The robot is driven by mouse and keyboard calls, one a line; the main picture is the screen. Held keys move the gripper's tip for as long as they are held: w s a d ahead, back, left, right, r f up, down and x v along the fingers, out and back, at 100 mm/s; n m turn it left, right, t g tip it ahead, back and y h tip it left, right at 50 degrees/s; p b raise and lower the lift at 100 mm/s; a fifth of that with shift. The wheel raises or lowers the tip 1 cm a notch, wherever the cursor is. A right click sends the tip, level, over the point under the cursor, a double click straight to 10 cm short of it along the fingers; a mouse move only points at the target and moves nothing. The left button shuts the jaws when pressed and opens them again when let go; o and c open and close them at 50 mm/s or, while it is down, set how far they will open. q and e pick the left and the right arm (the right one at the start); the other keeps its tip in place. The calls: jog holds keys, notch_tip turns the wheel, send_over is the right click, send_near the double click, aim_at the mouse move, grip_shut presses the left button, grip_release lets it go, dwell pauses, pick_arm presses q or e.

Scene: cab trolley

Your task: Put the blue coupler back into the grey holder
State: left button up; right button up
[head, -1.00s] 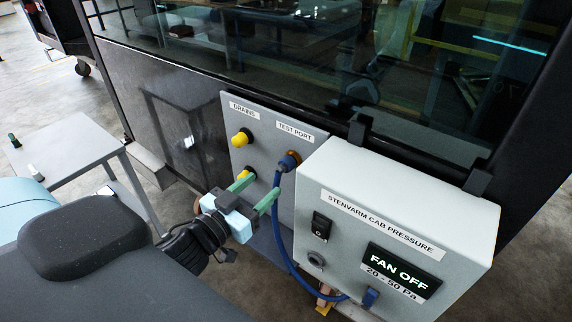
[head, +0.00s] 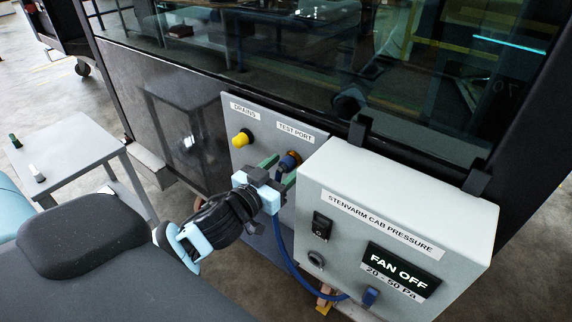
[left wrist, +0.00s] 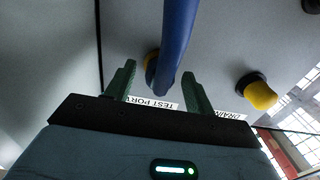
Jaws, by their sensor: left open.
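The blue coupler (head: 289,161) sits on the port under the "TEST PORT" label, with a blue hose (head: 277,232) hanging from it. My left gripper (head: 280,170) is open at the coupler, its green fingers pointing towards the panel. In the left wrist view the blue hose (left wrist: 177,45) passes between the open fingers (left wrist: 159,75), and the coupler is mostly hidden behind it. A round grey socket (head: 316,260), which looks like the grey holder, is on the front of the white box, below the black switch. My right gripper is not in view.
The white pressure box (head: 400,200) reading "FAN OFF" stands close to the right of the gripper. A yellow drain cap (head: 242,138) is up and left of it. The hose loops down to a blue fitting (head: 370,297). A grey table (head: 70,150) stands left.

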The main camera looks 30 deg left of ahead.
aim_at(279, 172)
pick_arm(q)
jog(key=shift+p, duration=0.35)
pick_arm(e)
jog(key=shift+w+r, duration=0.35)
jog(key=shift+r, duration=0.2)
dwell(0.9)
pick_arm(q)
jog(key=shift+c, duration=0.4)
grip_shut()
jog(key=shift+s, duration=0.1)
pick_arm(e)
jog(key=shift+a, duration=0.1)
pick_arm(q)
jog(key=shift+s, duration=0.1)
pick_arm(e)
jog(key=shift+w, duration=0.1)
pick_arm(q)
jog(key=shift+s, duration=0.65)
jog(key=shift+s+a+p, duration=0.2)
jog(key=shift+s+p, duration=0.15)
jog(key=shift+s, duration=1.85)
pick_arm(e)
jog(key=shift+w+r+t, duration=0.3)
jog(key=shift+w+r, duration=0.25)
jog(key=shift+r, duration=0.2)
